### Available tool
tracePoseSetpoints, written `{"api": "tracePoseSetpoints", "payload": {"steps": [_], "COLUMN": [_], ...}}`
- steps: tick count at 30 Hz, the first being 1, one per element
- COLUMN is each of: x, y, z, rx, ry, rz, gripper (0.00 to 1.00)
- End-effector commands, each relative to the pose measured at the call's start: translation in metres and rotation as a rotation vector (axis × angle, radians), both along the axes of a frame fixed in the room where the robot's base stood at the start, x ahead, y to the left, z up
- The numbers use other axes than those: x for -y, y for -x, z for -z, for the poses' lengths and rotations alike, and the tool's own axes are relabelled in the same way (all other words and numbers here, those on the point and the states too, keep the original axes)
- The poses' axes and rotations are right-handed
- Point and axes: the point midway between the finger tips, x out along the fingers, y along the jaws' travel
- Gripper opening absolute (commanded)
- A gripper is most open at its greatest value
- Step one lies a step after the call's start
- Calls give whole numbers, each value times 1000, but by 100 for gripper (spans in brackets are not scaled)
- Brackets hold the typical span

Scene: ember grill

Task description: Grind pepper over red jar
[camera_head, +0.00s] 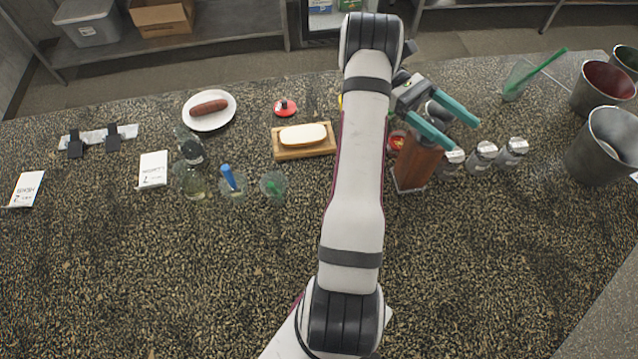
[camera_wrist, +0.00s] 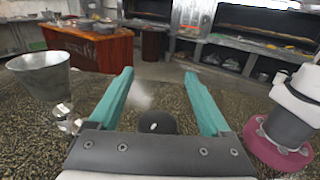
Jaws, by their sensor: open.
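A small red round item (camera_head: 396,142), perhaps the red jar, is mostly hidden behind my arm and the mill.
Several silver-lidded shakers (camera_head: 483,155) stand right of the mill. Metal buckets (camera_head: 603,148) and a glass with a green stick (camera_head: 516,80) are farther right. A butter dish (camera_head: 304,150), red-topped item (camera_head: 285,107), glasses (camera_head: 232,184) and sausage plate (camera_head: 220,121) lie left. The front counter is clear.

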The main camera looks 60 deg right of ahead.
Motion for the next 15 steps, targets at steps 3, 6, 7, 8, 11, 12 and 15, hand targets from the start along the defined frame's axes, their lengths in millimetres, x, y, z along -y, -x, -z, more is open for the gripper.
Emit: {"api": "tracePoseSetpoints", "payload": {"steps": [3, 6, 7, 8, 11, 12, 15], "x": [1, 4, 6, 7, 11, 11, 6], "y": [-2, -2, -2, -2, -6, -17, -42], "z": [33, 31, 31, 31, 32, 33, 33], "rx": [-2, -7, -7, -7, 0, -1, -1], "ry": [-8, -8, -8, -7, -6, -1, 0], "rz": [2, -141, -194, -251, -418, -422, -419], "gripper": [82, 82, 82, 82, 82, 82, 82]}}
